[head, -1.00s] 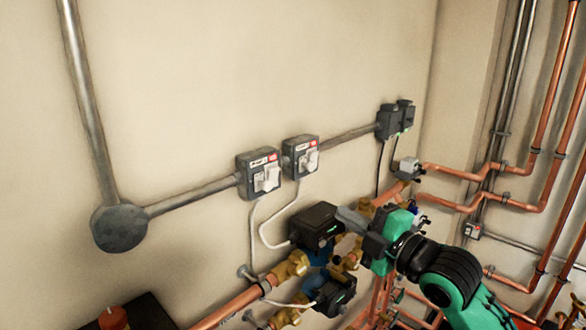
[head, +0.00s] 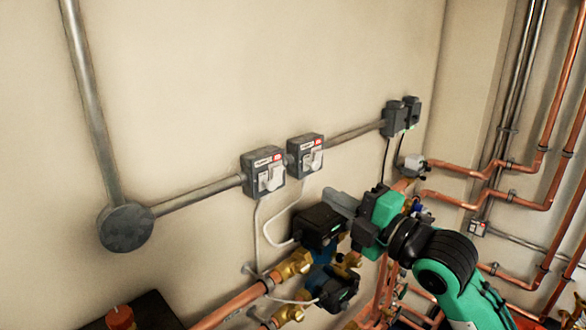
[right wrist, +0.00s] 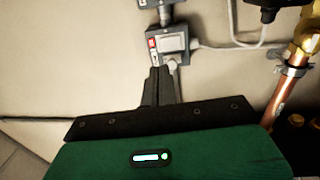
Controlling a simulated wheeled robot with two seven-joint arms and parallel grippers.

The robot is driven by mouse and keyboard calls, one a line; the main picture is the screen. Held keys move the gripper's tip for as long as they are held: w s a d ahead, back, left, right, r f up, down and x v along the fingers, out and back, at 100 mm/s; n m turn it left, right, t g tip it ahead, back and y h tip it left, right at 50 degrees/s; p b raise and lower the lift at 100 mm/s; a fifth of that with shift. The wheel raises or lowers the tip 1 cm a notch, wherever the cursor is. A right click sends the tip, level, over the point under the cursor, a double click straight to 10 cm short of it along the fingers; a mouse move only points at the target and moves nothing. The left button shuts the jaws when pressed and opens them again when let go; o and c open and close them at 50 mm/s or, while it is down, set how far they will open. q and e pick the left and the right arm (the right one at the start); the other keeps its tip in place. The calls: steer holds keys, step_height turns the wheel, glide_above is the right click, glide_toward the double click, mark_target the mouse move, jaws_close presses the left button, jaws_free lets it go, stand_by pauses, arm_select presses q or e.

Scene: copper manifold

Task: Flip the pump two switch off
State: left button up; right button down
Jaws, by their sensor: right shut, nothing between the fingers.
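Two grey switch boxes with red-marked labels and white rockers are mounted on the wall: a left one (head: 263,171) and a right one (head: 306,155). Their label text is too small to read, so I cannot tell which is pump two. My right gripper (head: 332,194) is shut and empty, below and right of the right box in the head view. In the right wrist view the shut fingers (right wrist: 160,70) point at a switch box (right wrist: 173,40) and cover its lower part; I cannot tell whether they touch. My left gripper is out of view.
A dark pump unit (head: 318,224) sits just below my right gripper, with brass valves (head: 294,264) and copper pipes around it. White cables hang from the boxes. Grey conduit (head: 200,191) joins the boxes to a round junction box (head: 125,227). The wall above is clear.

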steer(key=p, duration=0.5)
glide_toward(277, 164)
steer(key=x, duration=0.5)
steer(key=shift+w+a, duration=0.1)
steer(key=shift+w, duration=0.05)
steer(key=shift+w+a, duration=0.1)
steer(key=shift+w+a, duration=0.1)
steer(key=shift+w, duration=0.05)
